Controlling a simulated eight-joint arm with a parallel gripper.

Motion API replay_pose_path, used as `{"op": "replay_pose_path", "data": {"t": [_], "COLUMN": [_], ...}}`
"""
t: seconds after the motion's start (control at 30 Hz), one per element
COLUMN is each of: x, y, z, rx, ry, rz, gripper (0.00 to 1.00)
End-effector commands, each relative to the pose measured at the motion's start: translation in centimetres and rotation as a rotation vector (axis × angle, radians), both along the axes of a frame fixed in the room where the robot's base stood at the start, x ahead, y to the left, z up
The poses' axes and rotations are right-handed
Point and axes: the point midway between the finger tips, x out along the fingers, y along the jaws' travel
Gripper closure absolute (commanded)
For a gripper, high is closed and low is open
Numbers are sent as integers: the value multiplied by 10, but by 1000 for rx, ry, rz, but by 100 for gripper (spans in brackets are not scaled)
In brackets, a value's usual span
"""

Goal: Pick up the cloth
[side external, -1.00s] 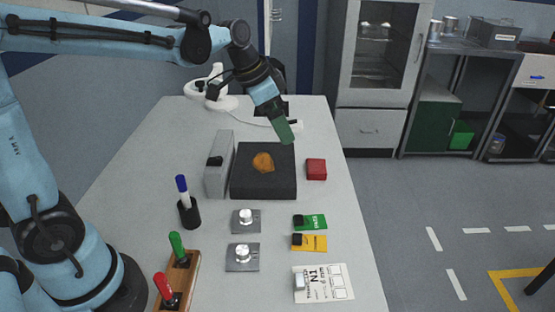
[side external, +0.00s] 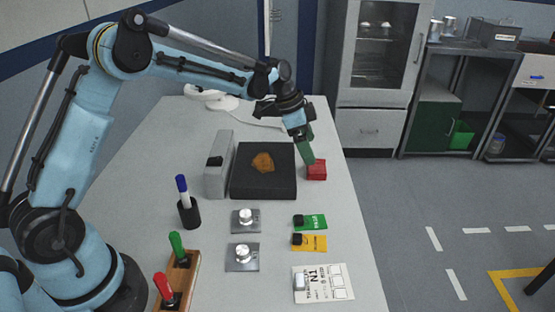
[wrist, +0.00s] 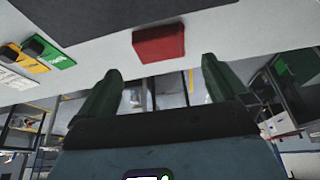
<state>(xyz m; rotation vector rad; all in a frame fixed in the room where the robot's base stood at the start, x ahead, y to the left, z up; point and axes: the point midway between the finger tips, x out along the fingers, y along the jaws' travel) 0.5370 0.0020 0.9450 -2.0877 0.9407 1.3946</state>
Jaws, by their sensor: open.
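The cloth (side external: 318,173) looks like a small, thick red folded square. It lies on the light table, right of the black block. In the wrist view the cloth (wrist: 159,43) shows whole, ahead of and between the fingertips. My gripper (side external: 308,161) points down at the cloth's far left edge, and its green fingers overlap the cloth's edge in the side view. I cannot tell if they touch it. In the wrist view my gripper (wrist: 162,66) has its two green fingers spread wide, with nothing between them.
A black block (side external: 264,188) with an orange-brown piece (side external: 262,162) on it stands left of the cloth, beside a grey upright box (side external: 217,165). Green (side external: 314,222) and yellow (side external: 314,243) tags lie nearer. The table's right edge is close to the cloth.

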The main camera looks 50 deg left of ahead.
Motion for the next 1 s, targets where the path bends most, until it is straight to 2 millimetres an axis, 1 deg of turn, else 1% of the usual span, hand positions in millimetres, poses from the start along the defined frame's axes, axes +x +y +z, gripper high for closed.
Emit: {"op": "replay_pose_path", "data": {"t": [0.03,0.27,0.4,0.53,0.67,0.87,0.9,0.97,1.0], "x": [2,5,9,13,15,15,15,15,15], "y": [-2,-6,-12,-16,-18,-18,-18,-18,-18], "z": [-6,-20,-40,-53,-60,-60,-60,-60,-60], "rx": [0,0,0,0,-1,-1,-1,0,0], "ry": [0,0,0,0,1,1,1,0,0], "rz": [0,1,-1,1,2,2,2,1,1], "gripper": [0,0,0,0,0,0,3,12,18]}}
